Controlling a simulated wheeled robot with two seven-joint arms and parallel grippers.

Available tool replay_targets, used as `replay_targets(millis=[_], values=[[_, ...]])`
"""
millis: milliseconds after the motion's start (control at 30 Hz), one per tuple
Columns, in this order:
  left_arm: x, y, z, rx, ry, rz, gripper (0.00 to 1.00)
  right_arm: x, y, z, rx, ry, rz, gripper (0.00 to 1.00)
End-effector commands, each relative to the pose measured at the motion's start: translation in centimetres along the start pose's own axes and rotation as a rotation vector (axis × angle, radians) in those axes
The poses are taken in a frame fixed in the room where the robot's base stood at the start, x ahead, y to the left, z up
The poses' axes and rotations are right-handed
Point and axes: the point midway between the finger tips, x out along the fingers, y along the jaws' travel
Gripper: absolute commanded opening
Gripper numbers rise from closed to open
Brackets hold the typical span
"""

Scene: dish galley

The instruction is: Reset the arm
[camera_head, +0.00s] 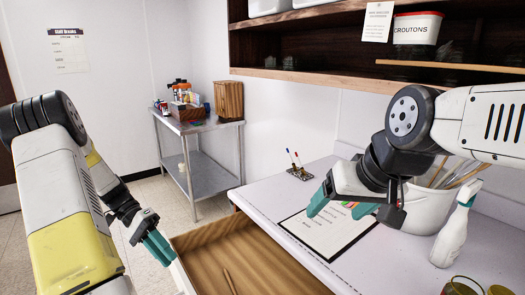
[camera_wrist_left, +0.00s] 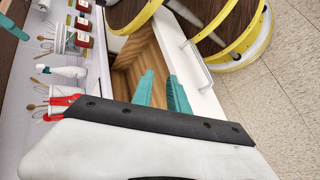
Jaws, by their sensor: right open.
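My left gripper (camera_head: 158,248) hangs at the open drawer's (camera_head: 215,240) front left, beside its white front edge. In the left wrist view its teal fingers (camera_wrist_left: 164,92) show a gap between them, with no object seen held; they overlap the drawer's wooden inside and white front (camera_wrist_left: 205,95). I cannot tell whether they touch the front. My right gripper (camera_head: 341,206) is open above the counter, over a clipboard sheet (camera_head: 330,235), with nothing between its fingers.
Thin wooden sticks (camera_head: 229,281) lie in the drawer. The white counter (camera_head: 262,196) holds a small pen stand (camera_head: 299,172), a white utensil crock (camera_head: 428,207) and a spray bottle (camera_head: 452,237) near my right arm. A shelf (camera_head: 330,80) overhangs behind. A steel table (camera_head: 210,178) stands farther back.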

Motion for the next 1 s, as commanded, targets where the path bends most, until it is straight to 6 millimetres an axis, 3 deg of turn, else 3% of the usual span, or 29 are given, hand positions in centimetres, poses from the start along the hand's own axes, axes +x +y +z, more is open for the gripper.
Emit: replay_targets(millis=[33, 100, 500, 800, 1000], values=[[-0.6, 2.1, 0.0, -0.006, 0.001, -0.079, 0.20, 0.0, 0.0, 0.0, 0.000, 0.000, 0.000, 0.77], [-1.2, 4.5, 0.1, -0.026, 0.013, -0.177, 0.20, 0.0, 0.0, 0.0, 0.000, 0.000, 0.000, 0.77], [-2.1, 16.9, 3.1, -0.051, 0.269, -0.641, 0.20, 0.0, 0.0, 0.0, 0.000, 0.000, 0.000, 0.77], [-0.9, 23.7, 7.0, 0.012, 0.609, -0.794, 0.20, 0.0, 0.0, 0.0, 0.000, 0.000, 0.000, 0.77], [-0.1, 25.8, 8.8, 0.058, 0.785, -0.796, 0.20, 0.0, 0.0, 0.0, 0.000, 0.000, 0.000, 0.77]])
